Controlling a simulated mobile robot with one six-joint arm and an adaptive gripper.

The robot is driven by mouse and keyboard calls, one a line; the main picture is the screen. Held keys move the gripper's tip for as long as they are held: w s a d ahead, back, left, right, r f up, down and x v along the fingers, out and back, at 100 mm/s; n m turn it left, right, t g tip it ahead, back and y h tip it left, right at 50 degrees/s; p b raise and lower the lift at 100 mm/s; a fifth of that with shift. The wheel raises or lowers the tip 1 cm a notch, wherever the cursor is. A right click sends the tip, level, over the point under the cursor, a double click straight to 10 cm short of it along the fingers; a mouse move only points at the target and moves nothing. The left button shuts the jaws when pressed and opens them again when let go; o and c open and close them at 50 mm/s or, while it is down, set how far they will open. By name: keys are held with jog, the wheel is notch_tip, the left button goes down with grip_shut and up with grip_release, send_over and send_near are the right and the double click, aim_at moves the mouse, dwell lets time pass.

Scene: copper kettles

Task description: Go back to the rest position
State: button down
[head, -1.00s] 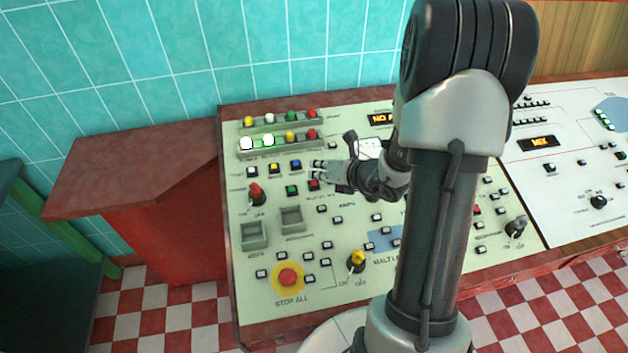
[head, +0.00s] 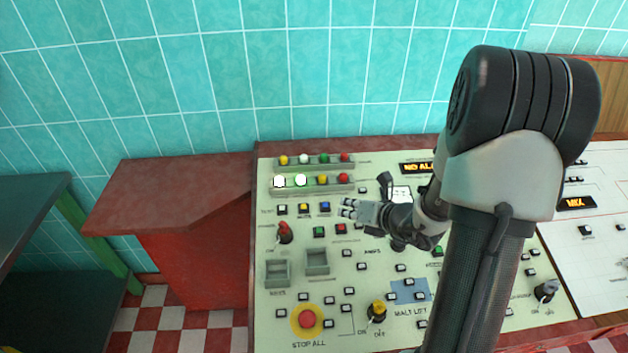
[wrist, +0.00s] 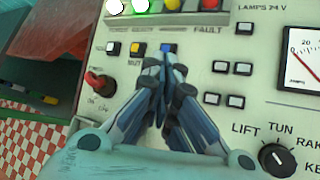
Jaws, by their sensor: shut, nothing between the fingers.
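My gripper (head: 350,208) is over the upper left part of the cream control panel (head: 345,267), pointing left. It is empty, and in the wrist view its fingers (wrist: 163,80) are together over the panel. A blue button (head: 325,207) lies just left of and above the fingertips in the head view; in the wrist view it shows just beyond them (wrist: 168,47). My arm hides part of the panel's right side. I cannot tell how far the fingers are above the panel.
A red switch knob (head: 284,233), a yellow knob (head: 377,310) and a red STOP ALL button (head: 306,319) stick up from the panel. A red cabinet (head: 190,240) stands on the left, and a tiled wall (head: 230,80) is behind.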

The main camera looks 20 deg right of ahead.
jog(key=s+a+r+n+g+y, duration=0.1)
jog(key=s+a+r+n+y, duration=0.1)
jog(key=a+r+n, duration=0.5)
jog(key=s+a+r+n+g+y, duration=0.2)
jog(key=a+r+n+y, duration=0.15)
jog(key=a+n, duration=0.4)
jog(key=s+a+r+n+g+h, duration=0.2)
jog(key=s+a+r+n+g, duration=0.15)
jog(key=s+a+n, duration=0.65)
jog(key=s+d+r+n+h, duration=0.2)
jog(key=s+d+n+h, duration=0.1)
jog(key=n, duration=0.5)
jog(key=s+d+r+n+h, duration=0.2)
jog(key=s+d+n+h, duration=0.1)
jog(key=s+d+n, duration=0.3)
jog(key=shift+s+d+n, duration=0.2)
jog(key=shift+s+n, duration=0.75)
jog(key=shift+s, duration=0.25)
jog(key=c, duration=2.3)
grip_release()
jog(key=shift+t, duration=0.25)
